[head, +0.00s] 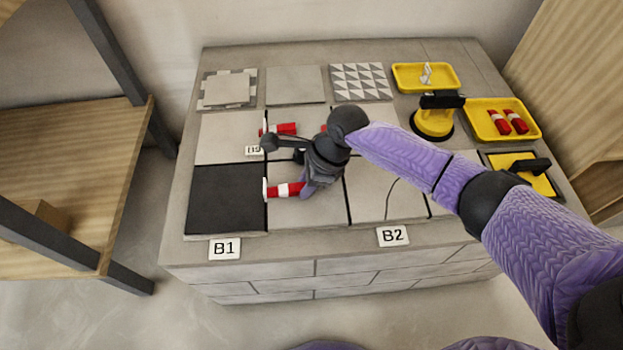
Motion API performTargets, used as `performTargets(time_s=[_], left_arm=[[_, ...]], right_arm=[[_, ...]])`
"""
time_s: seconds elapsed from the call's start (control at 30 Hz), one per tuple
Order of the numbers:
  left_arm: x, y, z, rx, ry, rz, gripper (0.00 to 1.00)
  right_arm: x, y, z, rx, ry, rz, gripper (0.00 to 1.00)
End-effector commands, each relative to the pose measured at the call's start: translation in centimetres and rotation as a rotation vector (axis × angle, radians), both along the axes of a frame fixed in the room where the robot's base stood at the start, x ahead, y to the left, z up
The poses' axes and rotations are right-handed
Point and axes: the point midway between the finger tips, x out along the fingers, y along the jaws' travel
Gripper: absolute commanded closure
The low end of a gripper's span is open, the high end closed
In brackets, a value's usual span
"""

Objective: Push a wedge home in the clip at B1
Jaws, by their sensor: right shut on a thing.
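The label B1 (225,248) is on the front edge of the tiled block, below a black tile (226,197). At the right edge of that tile stands a thin white clip (265,190). A red wedge with a white band (283,190) lies level at the clip, pointing right; how deep it sits in the clip is too small to tell. My right gripper (304,187) is shut on the wedge's right end, and my wrist hides the fingers in part. My left gripper is not in view.
Another red wedge (284,129) lies further back by a second label (254,150). The label B2 (393,236) is at the front right. A yellow tray with red wedges (483,124), a yellow-based tool with a black handle (433,122) and a yellow float (531,180) are at the right.

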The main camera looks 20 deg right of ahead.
Motion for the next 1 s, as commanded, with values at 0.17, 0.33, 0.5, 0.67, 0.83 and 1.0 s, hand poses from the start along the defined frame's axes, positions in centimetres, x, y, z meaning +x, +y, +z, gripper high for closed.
performTargets(time_s=[0.17,0.33,0.5,0.67,0.83,1.0], left_arm=[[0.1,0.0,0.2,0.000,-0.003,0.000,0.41],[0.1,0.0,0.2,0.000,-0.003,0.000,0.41],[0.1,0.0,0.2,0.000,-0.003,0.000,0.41],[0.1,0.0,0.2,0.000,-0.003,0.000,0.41],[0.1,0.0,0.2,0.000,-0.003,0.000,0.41],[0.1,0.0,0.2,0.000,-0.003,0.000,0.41]], right_arm=[[0.2,0.7,0.1,0.000,0.000,0.001,1.00],[0.2,0.9,0.0,0.000,0.000,0.000,1.00],[0.2,0.9,0.0,0.000,0.000,0.001,1.00],[0.3,1.1,0.0,0.000,0.000,0.001,1.00],[0.4,1.2,0.0,0.000,0.000,0.001,1.00],[0.4,1.5,0.0,0.000,0.000,0.001,1.00]])
